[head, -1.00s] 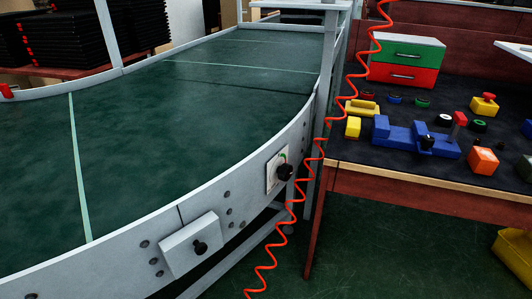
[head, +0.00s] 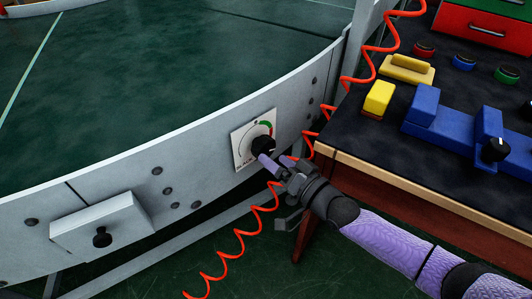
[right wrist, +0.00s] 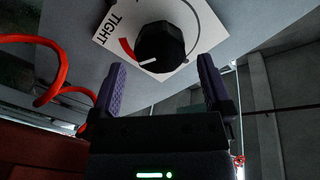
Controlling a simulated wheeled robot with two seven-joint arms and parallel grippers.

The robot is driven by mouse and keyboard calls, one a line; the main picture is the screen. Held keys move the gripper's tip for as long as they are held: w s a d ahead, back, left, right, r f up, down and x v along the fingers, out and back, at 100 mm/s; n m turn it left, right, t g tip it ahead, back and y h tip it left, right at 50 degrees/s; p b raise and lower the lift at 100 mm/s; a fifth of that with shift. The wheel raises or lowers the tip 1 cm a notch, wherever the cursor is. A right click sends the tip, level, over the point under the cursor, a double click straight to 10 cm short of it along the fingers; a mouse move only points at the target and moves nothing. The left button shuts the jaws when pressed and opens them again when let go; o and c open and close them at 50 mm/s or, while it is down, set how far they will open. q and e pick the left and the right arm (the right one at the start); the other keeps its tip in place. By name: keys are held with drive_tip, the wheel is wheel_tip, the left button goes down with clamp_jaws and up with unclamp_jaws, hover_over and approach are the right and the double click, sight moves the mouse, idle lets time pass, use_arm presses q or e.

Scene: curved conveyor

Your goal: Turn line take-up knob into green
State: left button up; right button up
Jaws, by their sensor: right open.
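The take-up knob (head: 263,146) is black and sits on a white dial plate (head: 243,154) on the conveyor's grey side wall. A green arc (head: 266,127) shows at the plate's upper right. In the right wrist view the black knob (right wrist: 160,47) has a white pointer line toward the lower left, close to the end of a red arc (right wrist: 126,48) by the word TIGHT. My right gripper (head: 274,162) is open at the knob, its fingers partly covering it. In the wrist view its fingertips stand apart either side, just short of the knob. My left gripper is not in view.
A red coiled cable (head: 222,262) hangs close beside the gripper. A grey box with another black knob (head: 102,237) is on the wall to the left. The workbench (head: 390,190) at right holds blue, yellow and red parts near my right arm.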

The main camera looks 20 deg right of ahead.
sight(267, 153)
drive_tip(key=x, duration=0.2)
drive_tip(key=b+x, duration=0.1)
drive_tip(key=shift+f, duration=0.25)
drive_tip(key=shift+w+a+r, duration=0.2)
drive_tip(key=shift+w+r, duration=0.05)
drive_tip(key=shift+w, duration=0.25)
drive_tip(key=shift+c, duration=0.3)
drive_tip(key=c, duration=1.1)
drive_tip(key=shift+o, duration=0.2)
